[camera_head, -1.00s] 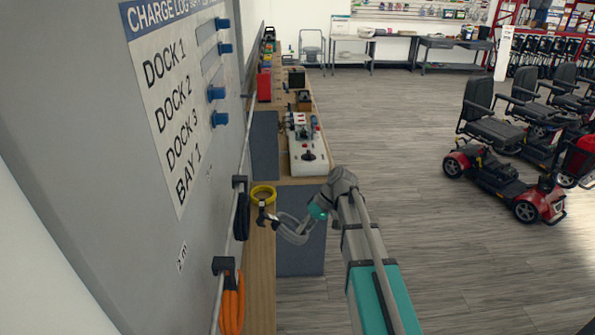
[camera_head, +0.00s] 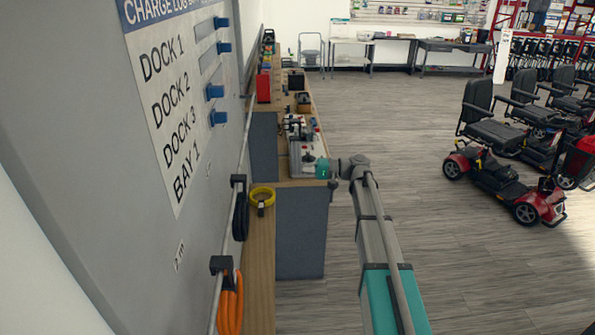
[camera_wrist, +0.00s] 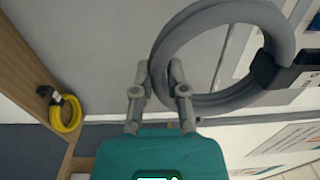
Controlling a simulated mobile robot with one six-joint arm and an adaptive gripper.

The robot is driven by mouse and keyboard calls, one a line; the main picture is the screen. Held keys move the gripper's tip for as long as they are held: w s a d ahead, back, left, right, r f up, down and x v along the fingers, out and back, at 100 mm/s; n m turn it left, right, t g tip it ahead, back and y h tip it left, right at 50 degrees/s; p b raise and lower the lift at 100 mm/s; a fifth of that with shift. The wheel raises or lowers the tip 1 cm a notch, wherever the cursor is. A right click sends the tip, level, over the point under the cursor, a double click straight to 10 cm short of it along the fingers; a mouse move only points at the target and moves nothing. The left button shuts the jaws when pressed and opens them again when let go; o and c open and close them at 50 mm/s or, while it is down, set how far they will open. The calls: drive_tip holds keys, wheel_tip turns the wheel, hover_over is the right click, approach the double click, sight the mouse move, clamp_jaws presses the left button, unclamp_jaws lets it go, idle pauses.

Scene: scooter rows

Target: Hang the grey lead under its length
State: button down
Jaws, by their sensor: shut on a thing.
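The grey lead (camera_wrist: 165,50) is a thick coil that fills the upper right of the wrist view. My gripper (camera_wrist: 160,75) is shut on its left side and holds it up. A black block (camera_wrist: 272,70) with a pale label grips the coil's right side. In the head view my teal wrist is over the far bench, and I cannot make out the fingers or the coil there. The "2 m" label (camera_head: 180,255) is on the grey board at left; no other length label is readable.
A rail with black hooks (camera_head: 238,182) runs along the board. A black lead (camera_head: 241,218) and an orange lead (camera_head: 231,305) hang there. A yellow lead (camera_head: 263,193) lies on the wooden bench (camera_head: 260,245). Scooters (camera_head: 510,180) stand right; the floor between is clear.

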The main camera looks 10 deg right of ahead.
drive_tip(key=shift+a, duration=0.25)
idle(0.4)
drive_tip(key=a+f+b, duration=0.2)
drive_tip(key=a, duration=1.1)
drive_tip(key=shift+w+a, duration=0.25)
drive_tip(key=shift+w, duration=0.05)
idle(1.4)
idle(0.4)
drive_tip(key=c, duration=0.6)
unclamp_jaws()
